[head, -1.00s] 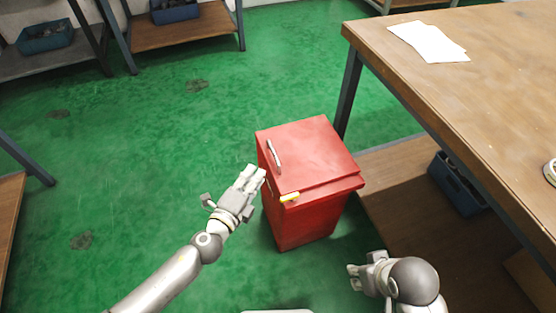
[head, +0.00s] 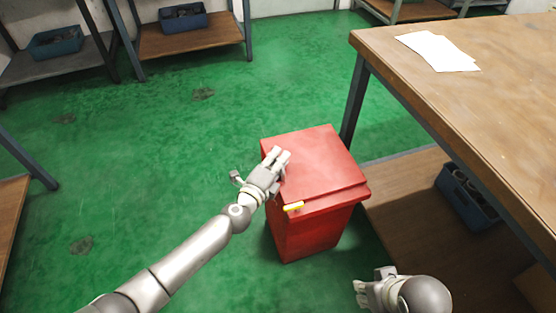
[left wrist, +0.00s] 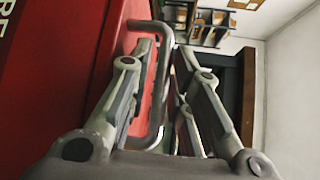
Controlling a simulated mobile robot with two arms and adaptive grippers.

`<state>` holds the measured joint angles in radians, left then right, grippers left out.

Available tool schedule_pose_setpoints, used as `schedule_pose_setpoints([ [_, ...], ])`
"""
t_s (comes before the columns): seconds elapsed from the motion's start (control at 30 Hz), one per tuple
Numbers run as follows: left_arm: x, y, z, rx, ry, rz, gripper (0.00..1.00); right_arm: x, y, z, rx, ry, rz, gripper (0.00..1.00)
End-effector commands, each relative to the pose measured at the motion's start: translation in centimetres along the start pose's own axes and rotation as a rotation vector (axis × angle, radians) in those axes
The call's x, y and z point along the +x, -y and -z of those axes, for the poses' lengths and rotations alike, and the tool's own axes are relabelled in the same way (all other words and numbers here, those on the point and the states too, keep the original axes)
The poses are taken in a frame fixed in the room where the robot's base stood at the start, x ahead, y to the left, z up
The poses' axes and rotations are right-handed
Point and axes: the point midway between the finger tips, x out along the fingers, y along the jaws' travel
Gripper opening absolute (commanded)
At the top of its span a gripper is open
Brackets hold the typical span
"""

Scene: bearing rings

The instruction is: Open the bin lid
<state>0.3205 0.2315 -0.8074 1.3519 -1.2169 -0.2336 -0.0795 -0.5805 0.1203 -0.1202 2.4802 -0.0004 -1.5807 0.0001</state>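The red bin (head: 308,232) stands on the green floor with its red lid (head: 323,165) down. My left gripper (head: 281,155) is over the left side of the lid and hides the handle in the head view. In the left wrist view the metal bar handle (left wrist: 160,85) lies between the open fingers of my left gripper (left wrist: 165,60), closer to the finger on the left. I cannot tell whether they touch. My right gripper (head: 362,287) is low at the front right, away from the bin; its finger opening is unclear.
A wooden workbench (head: 480,100) with papers (head: 438,52) stands right of the bin, close to it. Its lower shelf (head: 400,190) holds a blue crate (head: 468,200). Shelves with blue bins line the back left. The green floor left of the bin is clear.

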Motion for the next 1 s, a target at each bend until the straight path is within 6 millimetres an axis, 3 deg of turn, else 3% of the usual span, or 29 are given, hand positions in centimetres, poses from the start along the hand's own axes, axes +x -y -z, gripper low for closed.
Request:
schedule_pose_setpoints([
  [0.27, 0.18, 0.02, -0.01, 0.0, 0.0, 0.0, 0.19, 0.03, 0.01, -0.02, 0.0, 0.0, 0.0, 0.34],
  [0.43, 0.16, 0.01, -0.01, 0.0, 0.0, 0.0, 0.0, 0.04, 0.01, -0.02, 0.0, 0.0, 0.0, 0.34],
  [0.93, 0.14, 0.15, -0.03, 0.002, 0.001, -0.004, 0.0, -0.09, 0.0, 0.19, 0.0, -0.005, 0.0, 0.34],
  [1.0, 0.14, 0.3, -0.04, 0.004, 0.001, -0.007, 0.0, 0.85, 0.0, 0.27, 0.0, 0.001, 0.001, 0.34],
])
